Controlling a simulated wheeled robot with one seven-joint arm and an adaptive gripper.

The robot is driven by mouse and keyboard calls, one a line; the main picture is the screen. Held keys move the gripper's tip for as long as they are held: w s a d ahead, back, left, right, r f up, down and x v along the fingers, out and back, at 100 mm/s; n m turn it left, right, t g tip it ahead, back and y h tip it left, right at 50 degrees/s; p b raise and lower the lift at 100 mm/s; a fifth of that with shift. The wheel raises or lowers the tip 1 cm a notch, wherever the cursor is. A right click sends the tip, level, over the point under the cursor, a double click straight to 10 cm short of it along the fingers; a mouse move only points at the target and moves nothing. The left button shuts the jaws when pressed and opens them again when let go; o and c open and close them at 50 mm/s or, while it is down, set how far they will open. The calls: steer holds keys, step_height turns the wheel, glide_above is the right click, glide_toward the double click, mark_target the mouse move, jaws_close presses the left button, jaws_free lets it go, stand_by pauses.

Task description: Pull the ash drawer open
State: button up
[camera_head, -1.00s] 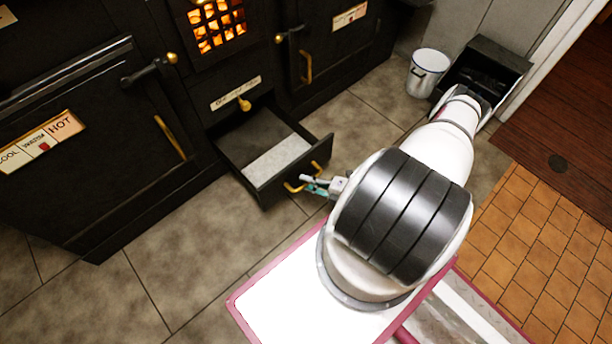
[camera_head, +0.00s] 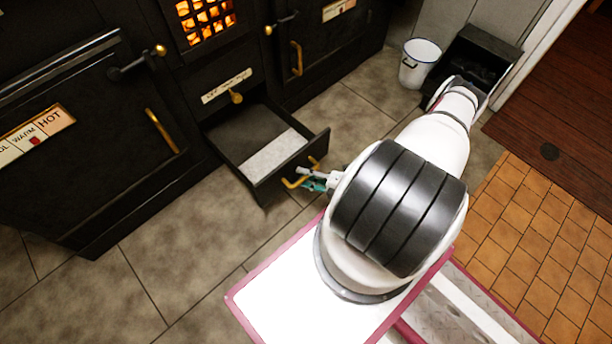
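The ash drawer (camera_head: 264,188) is a black open-topped box low in the dark stove. It stands well out from the stove front, with pale grey ash (camera_head: 274,155) inside. A brass handle (camera_head: 296,183) is on its front face. My gripper (camera_head: 308,177) is at this handle, its fingers around or against the brass bar. My arm hides most of the gripper, and the fingertips are too small to show whether they are shut on the bar.
The stove (camera_head: 90,130) has a hot oven door at left and a glowing grate (camera_head: 205,20) above the drawer. A white bucket (camera_head: 419,63) and a black coal box (camera_head: 478,60) stand at the back right. Tiled floor (camera_head: 140,265) is clear before the stove.

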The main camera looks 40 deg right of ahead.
steer(key=shift+r, duration=0.45)
steer(key=o, duration=1.1)
step_height(320, 180, up, 8)
steer(key=shift+w+r, duration=0.15)
steer(key=shift+r, duration=0.75)
steer(key=shift+c, duration=1.3)
steer(key=shift+f, duration=0.1)
steer(key=c, duration=0.7)
steer(key=shift+f, duration=0.2)
steer(key=shift+c, duration=0.7)
